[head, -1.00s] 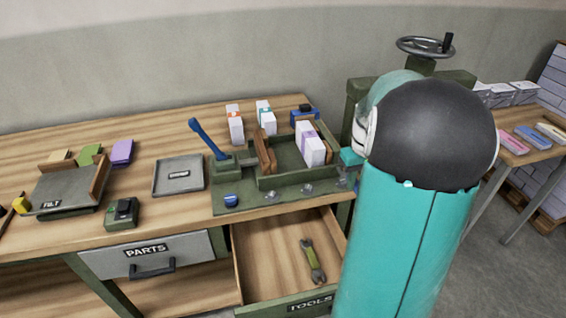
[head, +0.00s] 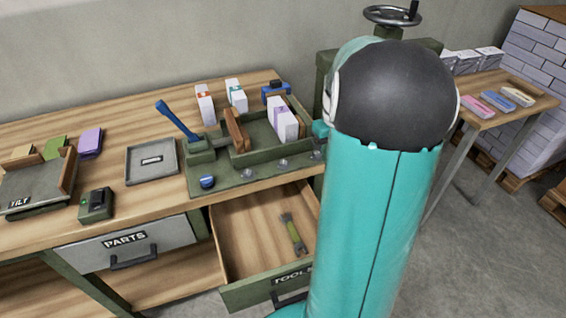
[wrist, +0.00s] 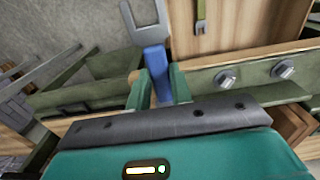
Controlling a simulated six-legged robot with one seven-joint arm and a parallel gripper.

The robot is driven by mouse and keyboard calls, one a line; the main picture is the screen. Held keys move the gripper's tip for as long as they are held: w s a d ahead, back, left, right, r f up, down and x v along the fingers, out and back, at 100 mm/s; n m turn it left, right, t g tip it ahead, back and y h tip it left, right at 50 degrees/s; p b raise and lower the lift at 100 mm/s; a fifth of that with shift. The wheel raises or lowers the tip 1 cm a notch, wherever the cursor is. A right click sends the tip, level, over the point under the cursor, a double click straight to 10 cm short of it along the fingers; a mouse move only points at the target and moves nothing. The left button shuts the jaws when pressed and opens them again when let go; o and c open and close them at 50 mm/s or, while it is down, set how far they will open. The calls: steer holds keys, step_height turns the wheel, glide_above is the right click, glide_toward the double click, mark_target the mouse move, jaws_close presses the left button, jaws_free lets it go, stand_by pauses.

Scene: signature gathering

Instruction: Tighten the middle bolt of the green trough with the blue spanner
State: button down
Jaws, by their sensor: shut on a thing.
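My gripper (wrist: 158,85) is shut on the blue spanner (wrist: 153,58) in the wrist view. The spanner's grey open jaw (wrist: 139,18) points away from the gripper, toward the top. The green trough (head: 232,179) stands on the bench in the head view, with bolts along its front ledge. The middle bolt (head: 283,165) shows there. Two bolt heads show right of the spanner in the wrist view, the nearer one (wrist: 225,79) clear of the jaw. In the head view my arm hides most of the gripper and the spanner.
Below, an open drawer (head: 240,245) holds an olive spanner (head: 293,233). A grey tray (head: 152,170) lies left of the trough.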

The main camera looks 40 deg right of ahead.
mark_target(283, 163)
stand_by(0.3)
steer(key=n, duration=0.1)
steer(key=w+n, duration=0.1)
steer(key=shift+a+r+n, duration=0.25)
steer(key=shift+a+n, duration=0.05)
steer(key=shift+a, duration=0.05)
steer(key=w+a+n, duration=0.1)
steer(key=n, duration=0.2)
steer(key=w+a+r+n, duration=0.1)
steer(key=n, duration=0.2)
steer(key=w+a+n, duration=0.1)
steer(key=n, duration=0.1)
steer(key=shift+w+r+n, duration=0.35)
steer(key=shift+n, duration=0.05)
steer(key=shift+d+f, duration=0.1)
steer(key=shift+f, duration=3.35)
steer(key=s+a+m, duration=0.1)
steer(key=a+m, duration=0.6)
steer(key=m, duration=0.4)
steer(key=shift+s, duration=0.2)
